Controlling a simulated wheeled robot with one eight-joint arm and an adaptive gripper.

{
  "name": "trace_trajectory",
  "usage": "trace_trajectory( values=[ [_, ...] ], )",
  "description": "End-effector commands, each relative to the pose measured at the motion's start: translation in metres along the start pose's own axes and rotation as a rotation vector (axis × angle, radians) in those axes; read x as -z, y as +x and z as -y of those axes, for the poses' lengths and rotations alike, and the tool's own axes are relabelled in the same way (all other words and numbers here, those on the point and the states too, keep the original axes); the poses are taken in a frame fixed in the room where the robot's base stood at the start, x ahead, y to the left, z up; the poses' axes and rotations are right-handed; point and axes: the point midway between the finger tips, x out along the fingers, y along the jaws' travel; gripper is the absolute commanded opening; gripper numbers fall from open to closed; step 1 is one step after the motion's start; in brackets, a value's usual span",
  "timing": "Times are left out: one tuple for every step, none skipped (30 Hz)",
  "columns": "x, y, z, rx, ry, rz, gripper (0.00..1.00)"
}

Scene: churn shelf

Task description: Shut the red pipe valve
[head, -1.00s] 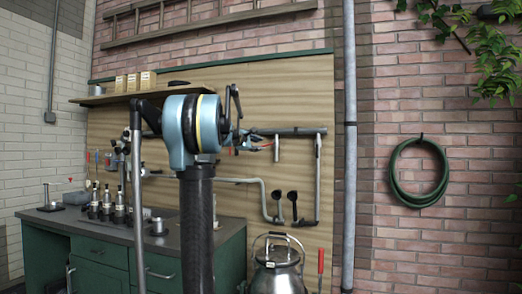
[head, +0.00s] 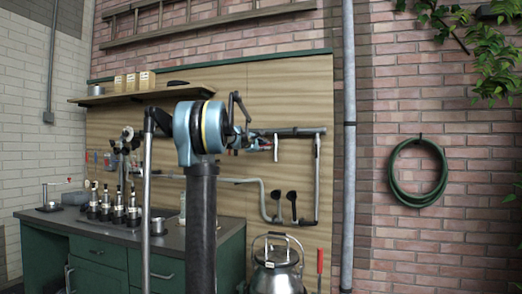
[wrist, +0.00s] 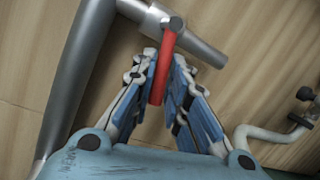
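The red valve handle (wrist: 162,72) shows in the wrist view, mounted on a grey pipe (wrist: 195,45) and pointing down the picture, across the pipe's line. My gripper (wrist: 165,62) has its blue and white fingers on either side of the handle, tips close to it near the pipe. Whether the fingers press on the handle cannot be told. In the head view my gripper (head: 258,143) is up against the dark wall pipe (head: 298,132), and it and my arm largely hide the handle.
A thick grey pipe (wrist: 82,75) passes left of my fingers. A pale bent pipe (head: 263,193) runs below. A workbench (head: 95,226) with several dark fittings stands at left, and a metal churn (head: 275,270) below. A hose (head: 391,174) hangs at right.

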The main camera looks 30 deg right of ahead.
Motion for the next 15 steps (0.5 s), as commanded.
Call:
trace_trajectory(
  values=[
    [0.000,0.000,0.000,0.000,0.000,0.000,0.00],
    [0.000,0.000,0.000,0.000,0.000,0.000,0.00],
    [0.000,0.000,0.000,0.000,0.000,0.000,0.00],
    [0.000,0.000,0.000,0.000,0.000,0.000,0.00],
    [0.000,0.000,0.000,0.000,0.000,0.000,0.00],
    [0.000,0.000,0.000,0.000,0.002,0.000,0.00],
    [0.000,-0.001,0.000,0.002,0.007,-0.001,0.00],
    [0.000,-0.001,-0.001,0.004,0.018,-0.004,0.00],
    [-0.001,-0.001,-0.003,0.010,0.043,-0.009,0.00],
    [-0.001,-0.001,-0.004,0.015,0.066,-0.013,0.00],
    [-0.001,-0.002,-0.006,0.022,0.095,-0.019,0.00],
    [-0.001,-0.002,-0.008,0.030,0.133,-0.027,0.00],
    [-0.002,-0.002,-0.009,0.037,0.162,-0.033,0.00],
    [-0.002,-0.002,-0.011,0.043,0.188,-0.038,0.00],
    [-0.002,-0.003,-0.012,0.050,0.218,-0.044,0.00]
  ],
)
